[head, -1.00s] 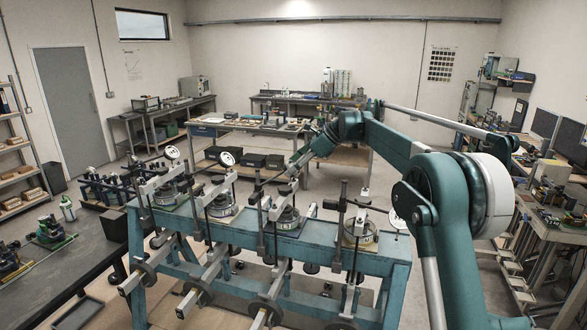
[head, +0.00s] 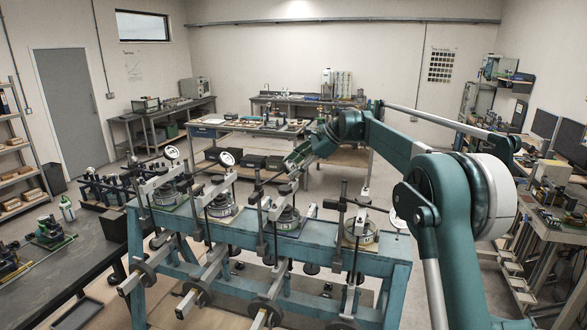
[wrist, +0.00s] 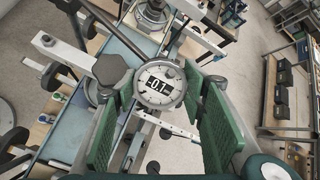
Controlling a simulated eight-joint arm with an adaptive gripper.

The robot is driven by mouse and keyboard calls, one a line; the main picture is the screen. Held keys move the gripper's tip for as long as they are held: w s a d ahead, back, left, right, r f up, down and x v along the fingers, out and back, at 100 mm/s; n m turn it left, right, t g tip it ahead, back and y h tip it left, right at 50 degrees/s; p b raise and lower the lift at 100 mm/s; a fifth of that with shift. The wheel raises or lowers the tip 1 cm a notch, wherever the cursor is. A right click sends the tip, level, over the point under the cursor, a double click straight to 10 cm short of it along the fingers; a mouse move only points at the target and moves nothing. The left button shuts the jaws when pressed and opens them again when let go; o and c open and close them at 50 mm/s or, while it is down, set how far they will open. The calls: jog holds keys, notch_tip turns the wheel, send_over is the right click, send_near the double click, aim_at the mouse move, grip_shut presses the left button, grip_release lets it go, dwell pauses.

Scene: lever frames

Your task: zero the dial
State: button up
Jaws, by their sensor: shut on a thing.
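In the wrist view, a round dial gauge (wrist: 160,85) with a pale bezel lies between the fingertips of my gripper (wrist: 160,88). Its dark display seems to read 0.1; I cannot be sure whether a minus sign stands before it. The green-padded fingers are on either side of the dial and are shut on its rim. In the head view, my gripper (head: 296,165) is above the third lever frame (head: 288,218) of the blue bench. The held dial is too small and hidden to make out there.
The blue bench (head: 328,239) carries several lever frames with rods, arms and hanging weights. Other dials stand at the left (head: 172,153), beside it (head: 226,159), and at the right end (head: 398,219). Upright posts stand close to my gripper. A work table (head: 250,127) is behind.

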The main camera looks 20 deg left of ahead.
jog(key=o, duration=0.9)
jog(key=shift+d, duration=0.1)
jog(key=v, duration=1.2)
